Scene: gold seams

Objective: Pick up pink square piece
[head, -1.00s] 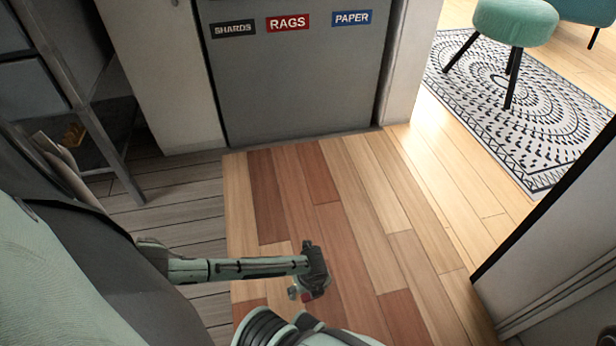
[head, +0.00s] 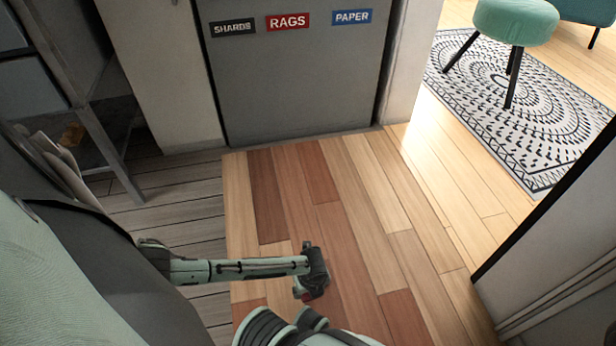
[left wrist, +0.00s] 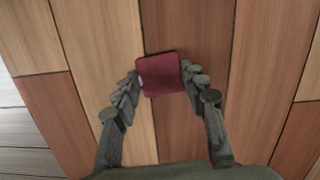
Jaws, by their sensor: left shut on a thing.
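The square piece (left wrist: 160,74) shows in the left wrist view as a dark pinkish-red square with rounded corners. My left gripper (left wrist: 160,80) is shut on it, with one finger at each side edge. The wooden floor lies behind the piece; I cannot tell the gap between them. In the head view my left gripper (head: 307,290) hangs over the wooden floor at lower middle, and the piece is mostly hidden there. My right gripper is not in view.
A grey bin front (head: 300,85) with SHARDS, RAGS and PAPER labels stands ahead. A grey shelf frame (head: 105,130) is at the left. A patterned rug (head: 520,110) and a green stool (head: 514,22) are at upper right. The wooden floor (head: 350,200) between is clear.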

